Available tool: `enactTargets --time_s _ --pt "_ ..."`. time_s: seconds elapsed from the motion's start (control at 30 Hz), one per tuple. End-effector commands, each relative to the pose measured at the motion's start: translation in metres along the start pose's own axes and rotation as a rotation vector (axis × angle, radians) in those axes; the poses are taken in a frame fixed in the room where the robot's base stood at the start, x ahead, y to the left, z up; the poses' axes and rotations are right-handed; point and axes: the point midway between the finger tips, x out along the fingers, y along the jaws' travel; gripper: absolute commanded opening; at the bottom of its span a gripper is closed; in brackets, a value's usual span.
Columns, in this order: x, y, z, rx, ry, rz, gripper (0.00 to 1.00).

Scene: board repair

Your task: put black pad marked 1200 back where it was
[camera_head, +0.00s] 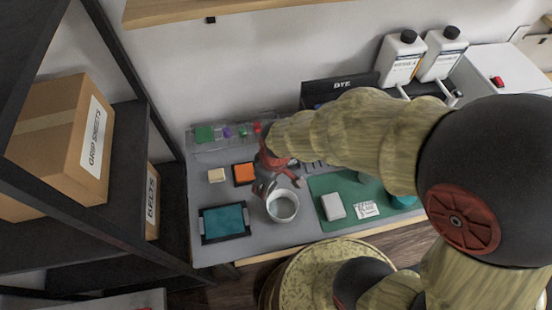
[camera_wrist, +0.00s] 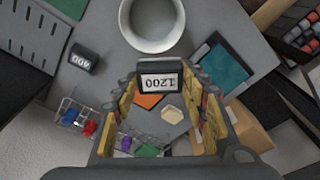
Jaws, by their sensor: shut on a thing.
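The black pad marked 1200 (camera_wrist: 162,80) is between the fingertips of my gripper (camera_wrist: 163,72) in the wrist view, its white label facing the camera and upside down. My gripper is shut on it. In the head view my gripper (camera_head: 266,184) is over the grey bench, just left of and behind a round white cup (camera_head: 282,206); the pad there is small and hard to make out. A similar black pad marked 400 (camera_wrist: 81,58) stands apart at the left in the wrist view.
A clear rack (camera_wrist: 75,118) holds small coloured parts. A green mat (camera_head: 350,188) bears a white block (camera_head: 333,206).

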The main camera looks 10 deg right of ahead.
Motion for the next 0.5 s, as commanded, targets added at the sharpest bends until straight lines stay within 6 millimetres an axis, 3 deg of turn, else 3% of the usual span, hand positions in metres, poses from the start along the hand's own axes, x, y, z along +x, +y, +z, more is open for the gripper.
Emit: enactTargets --time_s 0.27,0.5 --pt "0.004 0.004 -0.003 -0.061 0.001 -0.009 0.11" --pt "0.031 0.042 -0.027 -0.063 0.000 -0.010 0.11"
